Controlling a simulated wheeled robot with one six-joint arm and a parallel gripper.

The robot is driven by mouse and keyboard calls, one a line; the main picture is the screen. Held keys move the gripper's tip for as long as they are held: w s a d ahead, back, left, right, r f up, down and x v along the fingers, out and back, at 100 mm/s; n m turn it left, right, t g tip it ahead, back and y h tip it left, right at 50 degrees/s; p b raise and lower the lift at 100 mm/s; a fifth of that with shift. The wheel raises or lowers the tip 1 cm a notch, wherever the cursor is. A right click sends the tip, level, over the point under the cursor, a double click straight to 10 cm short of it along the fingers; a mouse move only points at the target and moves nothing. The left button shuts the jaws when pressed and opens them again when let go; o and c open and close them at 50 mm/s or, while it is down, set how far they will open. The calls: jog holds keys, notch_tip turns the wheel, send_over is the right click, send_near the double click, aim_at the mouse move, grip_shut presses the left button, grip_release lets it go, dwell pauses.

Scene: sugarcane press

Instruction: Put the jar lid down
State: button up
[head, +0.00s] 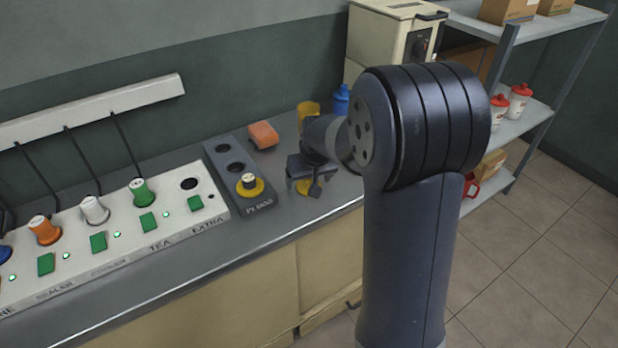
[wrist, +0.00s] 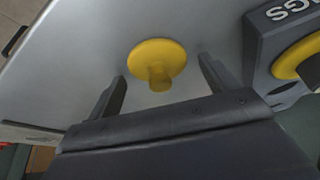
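The yellow jar lid (wrist: 157,56), a round disc with a short knob, shows in the wrist view between my two fingers, with a gap on each side. It appears to lie flat on the grey counter, knob toward the camera. In the head view the lid (head: 309,187) shows partly below my gripper (head: 311,172), which is low over the counter near its front edge. My gripper (wrist: 162,68) is open and holds nothing. A yellow open container (head: 308,112) stands behind my arm; its lower part is hidden.
Left of my gripper is a dark lettered block (head: 233,172) with holes and a yellow ring around a peg. An orange block (head: 263,134) and a blue bottle (head: 340,101) stand farther back. A plug panel (head: 120,240) fills the left counter. A shelf (head: 525,120) stands right.

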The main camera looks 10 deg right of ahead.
jog(key=shift+r, duration=0.1)
jog(key=shift+r, duration=0.25)
jog(key=p+v, duration=0.1)
jog(key=v, duration=1)
jog(key=shift+s+r, duration=0.15)
jog(key=shift+r, duration=0.15)
jog(key=x, duration=1.2)
jog(key=shift+s+b, duration=0.15)
jog(key=shift+b, duration=0.25)
jog(key=shift+r, duration=1.5)
